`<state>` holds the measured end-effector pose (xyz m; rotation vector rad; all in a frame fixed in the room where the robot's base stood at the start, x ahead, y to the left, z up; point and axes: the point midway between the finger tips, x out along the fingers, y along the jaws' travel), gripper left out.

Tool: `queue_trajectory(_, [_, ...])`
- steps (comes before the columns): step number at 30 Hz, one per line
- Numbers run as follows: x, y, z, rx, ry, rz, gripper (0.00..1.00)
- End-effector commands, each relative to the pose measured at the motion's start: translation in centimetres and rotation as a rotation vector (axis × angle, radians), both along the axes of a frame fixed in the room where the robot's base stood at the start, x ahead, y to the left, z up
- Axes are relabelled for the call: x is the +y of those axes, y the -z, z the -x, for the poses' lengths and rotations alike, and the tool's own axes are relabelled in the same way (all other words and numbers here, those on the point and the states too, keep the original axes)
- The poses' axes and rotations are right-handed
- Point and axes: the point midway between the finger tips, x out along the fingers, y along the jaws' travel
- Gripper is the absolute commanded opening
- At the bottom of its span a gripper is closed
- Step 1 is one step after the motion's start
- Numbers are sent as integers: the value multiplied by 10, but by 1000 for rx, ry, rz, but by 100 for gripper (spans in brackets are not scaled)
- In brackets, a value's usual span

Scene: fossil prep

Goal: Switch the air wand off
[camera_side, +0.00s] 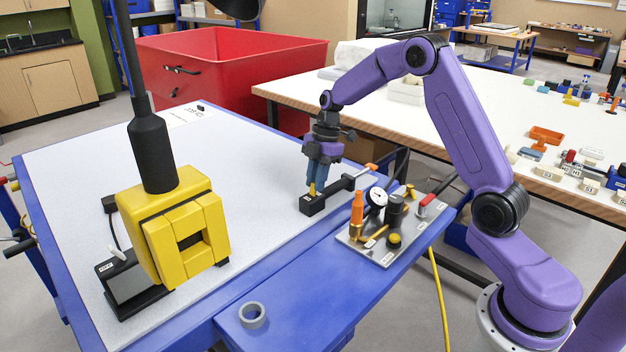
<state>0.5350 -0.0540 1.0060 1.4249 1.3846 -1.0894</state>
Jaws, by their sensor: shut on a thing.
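My gripper (317,180) points straight down over the right part of the grey work surface, its blue fingers shut on a small yellow piece (312,189). This piece stands on top of a black block (313,205) with a pale label. A black bar runs from the block toward the upper right and ends in an orange tip (371,167); this looks like the air wand, though I cannot be sure. The fingers hide most of the yellow piece, so its exact shape and setting cannot be told.
A metal plate (382,256) with an orange tool, a gauge and fittings sits close right of the block. A grey ring (252,315) lies on the blue front ledge. The middle of the grey surface is clear.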

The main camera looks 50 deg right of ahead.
Motion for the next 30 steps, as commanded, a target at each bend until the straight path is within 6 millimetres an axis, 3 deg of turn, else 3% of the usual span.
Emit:
queue_trajectory(12, [-10, 4, 0, -5, 1, -201, 0])
queue_trajectory(29, [-11, 5, 0, -5, -1, -232, 0])
queue_trajectory(30, [-11, 5, 0, -5, -1, -231, 27])
